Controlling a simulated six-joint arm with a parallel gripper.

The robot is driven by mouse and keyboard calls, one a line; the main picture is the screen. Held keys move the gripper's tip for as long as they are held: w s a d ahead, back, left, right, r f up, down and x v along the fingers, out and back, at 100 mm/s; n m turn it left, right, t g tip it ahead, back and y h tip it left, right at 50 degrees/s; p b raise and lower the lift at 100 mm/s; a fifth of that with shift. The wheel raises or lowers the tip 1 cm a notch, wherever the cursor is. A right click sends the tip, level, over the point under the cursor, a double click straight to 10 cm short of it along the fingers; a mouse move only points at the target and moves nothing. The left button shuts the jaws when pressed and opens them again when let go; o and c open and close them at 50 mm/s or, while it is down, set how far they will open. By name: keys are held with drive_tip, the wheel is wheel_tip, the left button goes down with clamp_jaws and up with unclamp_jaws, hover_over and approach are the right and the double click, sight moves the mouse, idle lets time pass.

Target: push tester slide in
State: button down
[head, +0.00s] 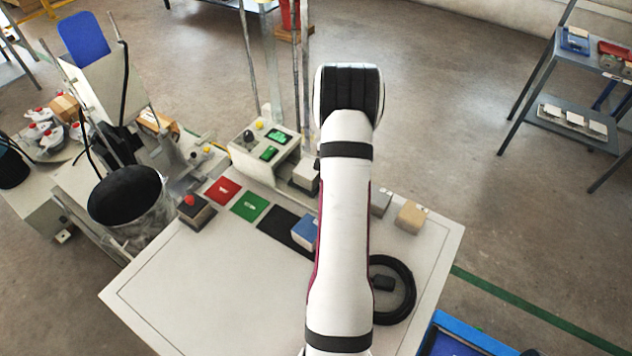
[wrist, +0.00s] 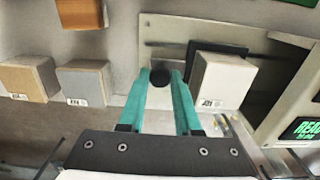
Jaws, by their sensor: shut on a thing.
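The tester slide (wrist: 150,35) is a grey plate with a round black knob (wrist: 160,78) in the wrist view. My gripper (wrist: 161,76) has its two teal fingers closed on either side of the knob. A pale tile block (wrist: 222,82) sits at a dark square pad (wrist: 205,47) right of the fingers. The tester's green-lit screen (wrist: 308,127) shows at the right edge, its text partly cut off. In the head view the tester (head: 262,150) stands at the table's back, and my arm hides the gripper and knob.
Grey (head: 380,203) and tan (head: 409,217) blocks stand right of my arm. A coiled black cable (head: 404,290) lies right. The table's front left is clear.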

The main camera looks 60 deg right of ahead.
drive_tip(key=shift+w, duration=2.65)
drive_tip(key=shift+w, duration=2.95)
drive_tip(key=c, duration=0.6)
unclamp_jaws()
drive_tip(key=shift+c, duration=0.2)
wheel_tip(320, 180, up, 6)
drive_tip(key=shift+r, duration=0.15)
